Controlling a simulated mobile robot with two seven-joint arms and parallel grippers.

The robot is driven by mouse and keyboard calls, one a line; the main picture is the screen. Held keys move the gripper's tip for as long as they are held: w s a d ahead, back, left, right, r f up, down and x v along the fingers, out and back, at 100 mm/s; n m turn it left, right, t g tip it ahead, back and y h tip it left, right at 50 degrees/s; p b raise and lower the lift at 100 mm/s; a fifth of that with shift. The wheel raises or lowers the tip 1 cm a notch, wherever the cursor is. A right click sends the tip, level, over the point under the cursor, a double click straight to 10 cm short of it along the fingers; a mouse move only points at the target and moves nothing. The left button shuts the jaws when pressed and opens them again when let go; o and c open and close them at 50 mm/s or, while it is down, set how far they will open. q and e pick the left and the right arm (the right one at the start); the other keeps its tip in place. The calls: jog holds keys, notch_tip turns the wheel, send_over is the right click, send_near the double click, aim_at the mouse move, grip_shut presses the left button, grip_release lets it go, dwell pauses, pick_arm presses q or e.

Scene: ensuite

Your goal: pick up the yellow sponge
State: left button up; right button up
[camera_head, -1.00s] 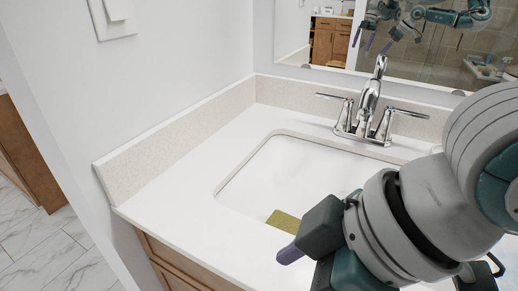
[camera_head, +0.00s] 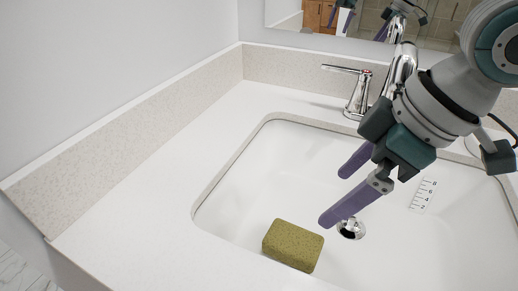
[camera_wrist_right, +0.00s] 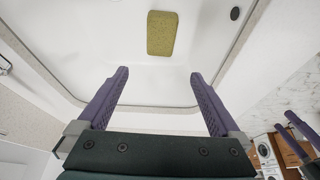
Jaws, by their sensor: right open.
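The yellow sponge (camera_head: 293,245) is an olive-yellow block lying in the white sink basin, near its front left in the head view. In the right wrist view the sponge (camera_wrist_right: 161,33) lies beyond the fingertips, roughly centred between them. My right gripper (camera_head: 334,197) is open and empty, with its purple fingers apart. It is above the basin, up and right of the sponge in the head view, and not touching it. Purple fingers, likely of my left gripper (camera_wrist_right: 298,130), show at the lower right edge of the right wrist view; their opening is unclear.
The sink rim (camera_head: 232,160) surrounds the basin. A chrome faucet handle (camera_head: 358,88) stands behind it, near my right arm. The drain (camera_head: 351,228) is right of the sponge. A numbered scale (camera_head: 423,195) shows at the basin's right. The left countertop (camera_head: 150,200) is clear.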

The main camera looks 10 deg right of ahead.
notch_tip(320, 180, down, 3)
jog(key=w+b, duration=0.1)
jog(key=b, duration=0.5)
send_near(300, 241)
jog(key=shift+w+f, duration=0.15)
jog(key=shift+f, duration=0.45)
jog(key=b+x, duration=0.1)
jog(key=x, duration=0.3)
jog(key=b+x, duration=0.2)
jog(key=x, duration=0.3)
jog(key=shift+a, duration=0.2)
pick_arm(q)
notch_tip(300, 241, down, 11)
jog(key=shift+w, duration=0.3)
pick_arm(e)
jog(key=shift+c, duration=0.4)
jog(key=c, duration=1.1)
pick_arm(q)
jog(key=shift+r, duration=0.1)
pick_arm(e)
jog(key=shift+r, duration=0.1)
